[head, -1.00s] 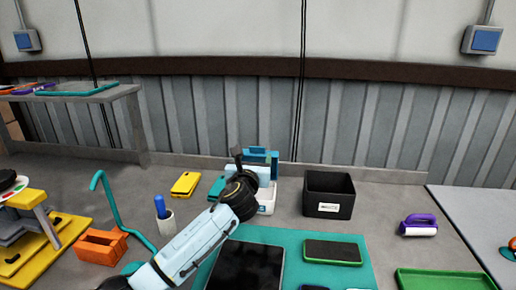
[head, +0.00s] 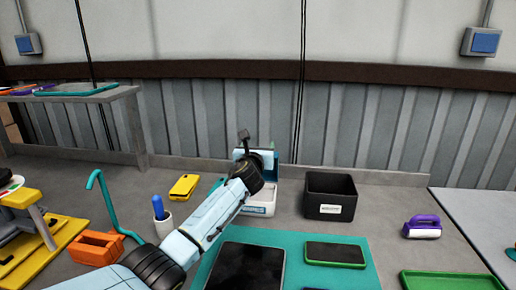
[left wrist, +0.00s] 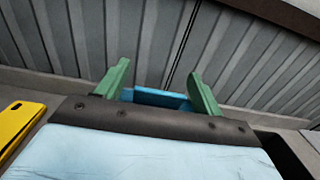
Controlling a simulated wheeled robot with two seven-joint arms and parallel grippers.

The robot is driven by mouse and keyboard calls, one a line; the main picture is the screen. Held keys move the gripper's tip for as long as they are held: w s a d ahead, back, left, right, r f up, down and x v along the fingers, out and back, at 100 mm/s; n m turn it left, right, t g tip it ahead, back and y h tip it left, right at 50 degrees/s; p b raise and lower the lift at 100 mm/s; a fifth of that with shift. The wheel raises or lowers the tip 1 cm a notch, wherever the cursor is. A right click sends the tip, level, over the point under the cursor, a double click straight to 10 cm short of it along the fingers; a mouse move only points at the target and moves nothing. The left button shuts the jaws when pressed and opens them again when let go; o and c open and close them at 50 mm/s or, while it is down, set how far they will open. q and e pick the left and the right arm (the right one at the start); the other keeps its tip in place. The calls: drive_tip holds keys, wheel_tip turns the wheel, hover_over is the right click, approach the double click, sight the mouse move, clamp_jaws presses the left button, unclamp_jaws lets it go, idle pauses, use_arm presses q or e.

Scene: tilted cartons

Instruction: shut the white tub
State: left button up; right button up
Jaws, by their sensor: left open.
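The white tub (head: 261,209) stands on the bench near the back wall, partly hidden behind my left arm. Its blue lid (head: 271,170) appears to stand raised at the back of the tub. In the left wrist view the lid's blue upper part (left wrist: 158,98) shows between and beyond the two green fingers. My left gripper (left wrist: 160,88) is open with a wide gap. In the head view the left gripper (head: 244,136) is over the tub, close to the lid; contact cannot be told. My right gripper is not in view.
A black box (head: 329,207) stands right of the tub. A yellow phone (head: 184,187) and a white cup with a blue pen (head: 162,222) are to the left. A purple-handled roller (head: 422,226) is at right.

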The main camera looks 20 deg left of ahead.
use_arm(q)
drive_tip(key=c, duration=1.4)
drive_tip(key=shift+o, duration=0.2)
drive_tip(key=shift+s+f, duration=0.15)
